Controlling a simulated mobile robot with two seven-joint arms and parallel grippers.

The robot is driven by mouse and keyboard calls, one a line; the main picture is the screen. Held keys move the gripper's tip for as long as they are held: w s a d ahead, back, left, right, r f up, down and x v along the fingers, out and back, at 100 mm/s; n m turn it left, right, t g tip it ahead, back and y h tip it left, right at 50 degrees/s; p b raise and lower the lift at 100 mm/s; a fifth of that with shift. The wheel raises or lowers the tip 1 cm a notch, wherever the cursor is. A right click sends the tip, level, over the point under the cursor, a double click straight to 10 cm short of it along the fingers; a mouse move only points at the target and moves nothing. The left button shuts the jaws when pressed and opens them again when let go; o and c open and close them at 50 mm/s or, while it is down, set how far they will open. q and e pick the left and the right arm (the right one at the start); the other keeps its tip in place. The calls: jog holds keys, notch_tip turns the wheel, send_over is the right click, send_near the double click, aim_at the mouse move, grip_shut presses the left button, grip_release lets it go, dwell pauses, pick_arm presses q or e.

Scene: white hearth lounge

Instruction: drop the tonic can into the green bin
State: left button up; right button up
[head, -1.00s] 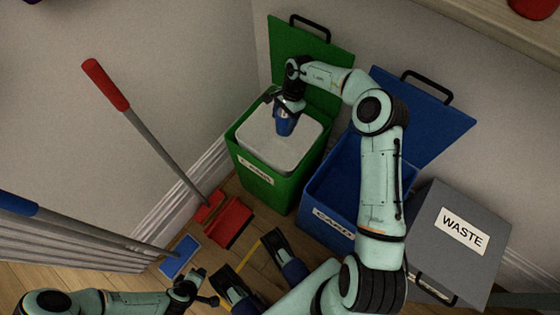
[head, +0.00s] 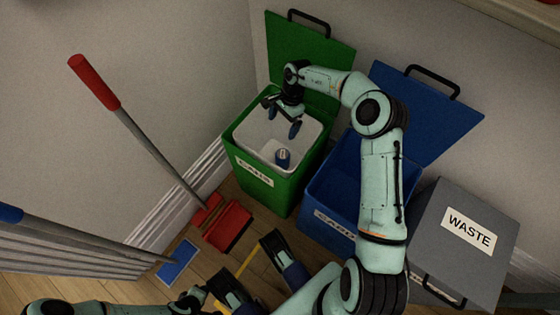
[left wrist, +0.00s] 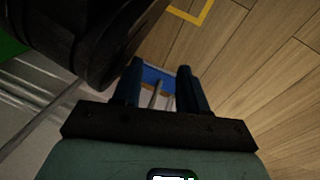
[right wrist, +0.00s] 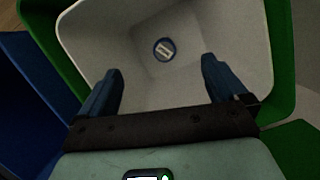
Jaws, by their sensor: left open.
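The tonic can (head: 283,157), small and blue with a pale top, is inside the green bin (head: 285,196), which has a white liner and a label reading CANS. The can also shows end-on in the right wrist view (right wrist: 164,49), apart from my fingers. I cannot tell whether it rests on the bottom or is still falling. The bin's green lid stands open at the back. My right gripper (head: 281,116) is open and empty above the bin's mouth. My left gripper (left wrist: 160,70) is open and empty, low over the floor.
An open blue bin (head: 326,228) stands right of the green one, then a closed grey WASTE bin (head: 450,262). A red dustpan (head: 228,226) with a red-handled pole leans at the left wall. A blue mop head (head: 178,262) lies on the wooden floor.

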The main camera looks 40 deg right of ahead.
pick_arm(q)
notch_tip(320, 180, up, 6)
jog(key=d+p, duration=0.2)
jog(key=p, duration=0.2)
jog(key=shift+w+d+r+t+h, duration=0.15)
jog(key=shift+w+d+t+h, duration=0.15)
jog(key=shift+w, duration=0.15)
pick_arm(e)
jog(key=v, duration=1.3)
jog(key=shift+r, duration=0.15)
pick_arm(q)
jog(key=shift+s+a, duration=0.1)
jog(key=shift+a, duration=0.05)
